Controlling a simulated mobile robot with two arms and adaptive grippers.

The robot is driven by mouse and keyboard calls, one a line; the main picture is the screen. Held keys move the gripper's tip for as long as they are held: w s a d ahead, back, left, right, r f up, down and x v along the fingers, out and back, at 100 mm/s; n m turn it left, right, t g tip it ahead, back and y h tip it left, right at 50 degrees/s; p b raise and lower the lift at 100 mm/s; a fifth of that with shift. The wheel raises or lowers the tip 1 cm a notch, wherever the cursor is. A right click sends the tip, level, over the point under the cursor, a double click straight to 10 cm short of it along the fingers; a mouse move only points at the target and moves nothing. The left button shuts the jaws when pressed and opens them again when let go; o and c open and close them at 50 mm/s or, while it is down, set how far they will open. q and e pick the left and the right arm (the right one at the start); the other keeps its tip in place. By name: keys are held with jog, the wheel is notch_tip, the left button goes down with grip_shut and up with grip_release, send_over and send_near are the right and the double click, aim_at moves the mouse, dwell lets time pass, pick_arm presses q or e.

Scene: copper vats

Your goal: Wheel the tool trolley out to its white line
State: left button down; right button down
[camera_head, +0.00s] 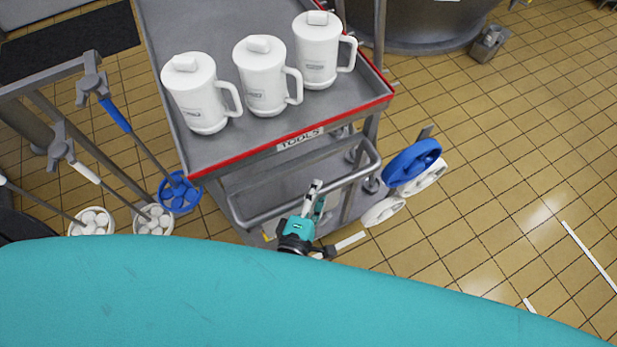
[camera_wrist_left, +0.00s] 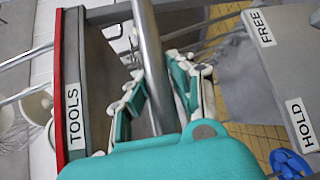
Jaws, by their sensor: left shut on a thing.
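The grey tool trolley (camera_head: 262,150) has a red front edge and a TOOLS label (camera_head: 300,139); the label also shows in the wrist view (camera_wrist_left: 74,117). Several white lidded mugs stand on its top, such as this mug (camera_head: 318,49). A tubular handle (camera_head: 362,172) sticks out below the red edge. My left gripper (camera_head: 314,197) is at this handle. In the wrist view my left gripper (camera_wrist_left: 158,95) has its fingers on both sides of the bar (camera_wrist_left: 147,50), shut on it. White floor lines show at right (camera_head: 590,255) and lower right (camera_head: 530,305). My right gripper is out of view.
Blue and white round parts (camera_head: 412,160) stand right of the trolley. A rail with long-handled tools and round heads (camera_head: 179,193) is close on the left. A large vat (camera_head: 420,25) is behind. Tiled floor at right is open. A panel labelled FREE (camera_wrist_left: 260,27) and HOLD shows.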

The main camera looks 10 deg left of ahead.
pick_arm(q)
jog(key=shift+s+d+r, duration=0.2)
jog(key=shift+s+d, duration=0.05)
jog(key=shift+d, duration=0.05)
jog(key=c, duration=1.1)
grip_release()
jog(key=shift+s+f, duration=0.1)
jog(key=s, duration=0.4)
jog(key=s+r, duration=0.1)
jog(key=s, duration=0.3)
jog(key=s+a, duration=0.1)
jog(key=s, duration=0.2)
jog(key=shift+s+a+r, duration=0.1)
jog(key=shift+s+r, duration=0.2)
jog(key=shift+s, duration=0.1)
